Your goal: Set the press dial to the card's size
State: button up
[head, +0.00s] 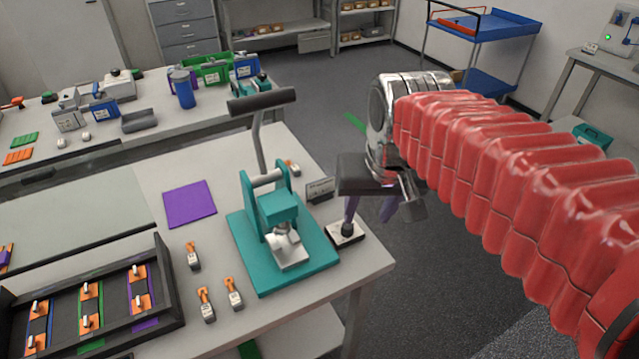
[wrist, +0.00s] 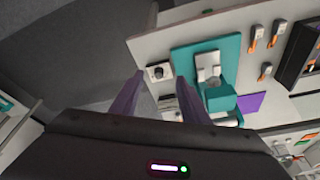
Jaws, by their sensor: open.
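The teal press (head: 318,250) stands on the near bench with its lever raised. It also shows in the wrist view (wrist: 232,60). The dial, a black knob on a white plate (head: 346,232), sits at the press's right by the bench edge. In the wrist view the dial (wrist: 158,72) appears between my fingertips. A small grey card (head: 320,189) stands behind the dial; its writing is too small to read. My gripper (head: 368,218) has purple fingers, is open and empty, and points down near the dial. I cannot tell whether a finger touches the knob.
Several orange-and-grey pieces (head: 234,293) lie in front of the press. A purple mat (head: 190,204) lies to its left. A black tray (head: 172,327) with coloured strips is at the lower left. Open floor (head: 440,290) lies right of the bench.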

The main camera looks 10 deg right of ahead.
jog(key=s+f+n+t, duration=0.1)
jog(key=s+f+t, duration=0.1)
jog(key=s, duration=0.5)
jog(key=shift+s+f, duration=0.1)
jog(key=shift+c, duration=0.3)
jog(key=shift+c, duration=0.8)
jog(key=shift+a, duration=0.1)
